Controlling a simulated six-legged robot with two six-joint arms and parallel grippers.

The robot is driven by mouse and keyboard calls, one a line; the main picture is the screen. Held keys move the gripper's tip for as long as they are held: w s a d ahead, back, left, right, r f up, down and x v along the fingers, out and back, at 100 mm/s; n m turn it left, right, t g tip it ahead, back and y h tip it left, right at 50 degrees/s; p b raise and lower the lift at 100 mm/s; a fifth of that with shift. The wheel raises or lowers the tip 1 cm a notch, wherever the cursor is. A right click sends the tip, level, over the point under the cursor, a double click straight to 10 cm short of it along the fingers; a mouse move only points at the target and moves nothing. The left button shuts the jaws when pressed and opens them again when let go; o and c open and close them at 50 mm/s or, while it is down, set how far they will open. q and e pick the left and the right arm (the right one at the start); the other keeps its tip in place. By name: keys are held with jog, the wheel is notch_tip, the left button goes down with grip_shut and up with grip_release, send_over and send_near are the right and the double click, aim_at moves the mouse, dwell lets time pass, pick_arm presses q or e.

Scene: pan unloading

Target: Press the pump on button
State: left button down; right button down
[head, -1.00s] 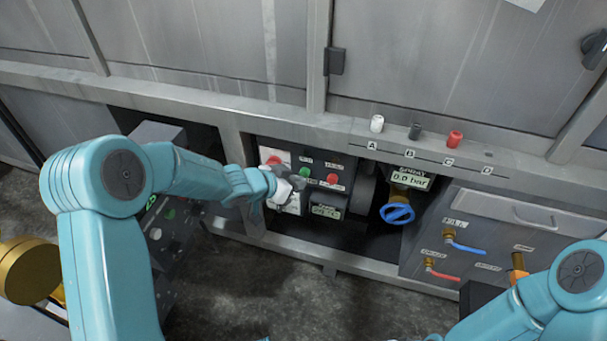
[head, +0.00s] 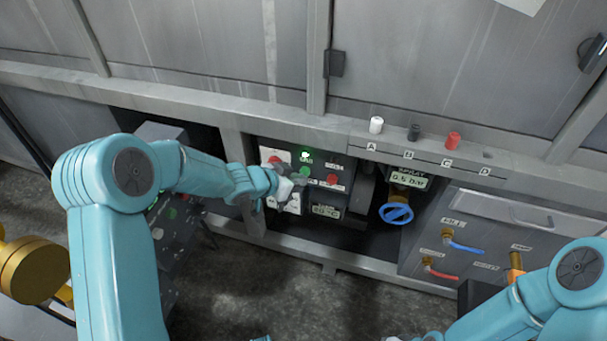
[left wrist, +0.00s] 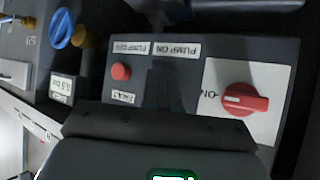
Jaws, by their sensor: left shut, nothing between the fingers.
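The control panel (head: 345,165) is set in the opening under the metal bench. The green pump on button (head: 305,171) shows just above my left fingertips. My left gripper (head: 303,179) is shut and empty, with its tips at the button; I cannot tell whether they touch. A green lamp (head: 305,155) above the button is lit. In the left wrist view the dark fingers (left wrist: 162,88) point at the panel below the upside-down PUMP ON label (left wrist: 177,50) and hide the green button. The display (head: 408,180) reads about 0.5 bar.
A red button (head: 332,179) is right of the green one; it also shows in the left wrist view (left wrist: 121,71). A red rotary switch (left wrist: 245,99) is on the panel's other side. A blue valve wheel (head: 397,213) is to the right. The bench edge overhangs the panel.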

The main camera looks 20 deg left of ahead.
pick_arm(q)
jog(key=shift+s+b, duration=0.6)
jog(key=shift+s, duration=0.3)
jog(key=shift+s, duration=0.1)
jog(key=s+b, duration=0.2)
jog(key=s, duration=0.2)
jog(key=shift+s+a+b, duration=0.1)
jog(key=shift+s+b, duration=0.2)
jog(key=shift+s, duration=0.1)
dwell(0.4)
